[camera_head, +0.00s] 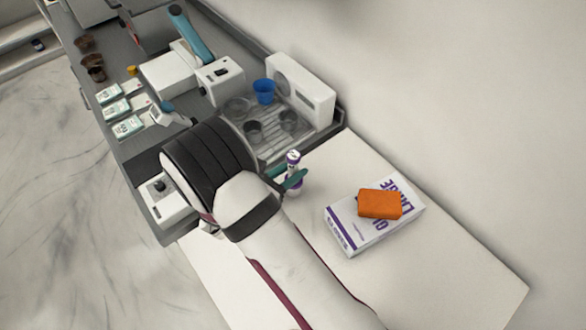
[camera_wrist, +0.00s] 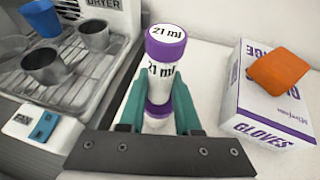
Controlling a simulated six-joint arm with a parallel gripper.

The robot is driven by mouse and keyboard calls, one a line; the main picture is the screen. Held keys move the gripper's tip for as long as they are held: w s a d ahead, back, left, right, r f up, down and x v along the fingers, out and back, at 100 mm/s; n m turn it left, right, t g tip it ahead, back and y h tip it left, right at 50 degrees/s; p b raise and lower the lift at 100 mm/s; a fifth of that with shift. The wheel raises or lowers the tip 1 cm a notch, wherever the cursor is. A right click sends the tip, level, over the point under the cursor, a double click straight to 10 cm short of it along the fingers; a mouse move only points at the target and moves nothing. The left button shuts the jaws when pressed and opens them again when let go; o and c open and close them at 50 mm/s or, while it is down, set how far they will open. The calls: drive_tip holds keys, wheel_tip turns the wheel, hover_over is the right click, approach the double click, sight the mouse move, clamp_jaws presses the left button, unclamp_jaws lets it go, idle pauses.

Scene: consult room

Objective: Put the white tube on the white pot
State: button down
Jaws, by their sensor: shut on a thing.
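The white tube (camera_wrist: 161,75) has purple bands and a "21 ml" label on its cap and side. It stands upright between the teal fingers of my gripper (camera_wrist: 158,103), which is shut on it. In the head view the tube (camera_head: 292,162) shows above the fingers of my gripper (camera_head: 291,181), over the white table's back left part, beside the drying rack. I cannot tell whether its base touches the table. I cannot make out a white pot in either view; my arm covers part of the bench.
A gloves box (camera_head: 376,229) with an orange block (camera_head: 380,204) on top lies right of the tube. A dryer rack (camera_head: 268,147) holds grey cups and a blue cup (camera_head: 264,91). White devices and small packs crowd the grey bench. The white table's front right (camera_head: 460,275) is clear.

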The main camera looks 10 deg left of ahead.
drive_tip(key=shift+f, duration=0.1)
drive_tip(key=shift+f, duration=0.1)
drive_tip(key=c, duration=0.6)
unclamp_jaws()
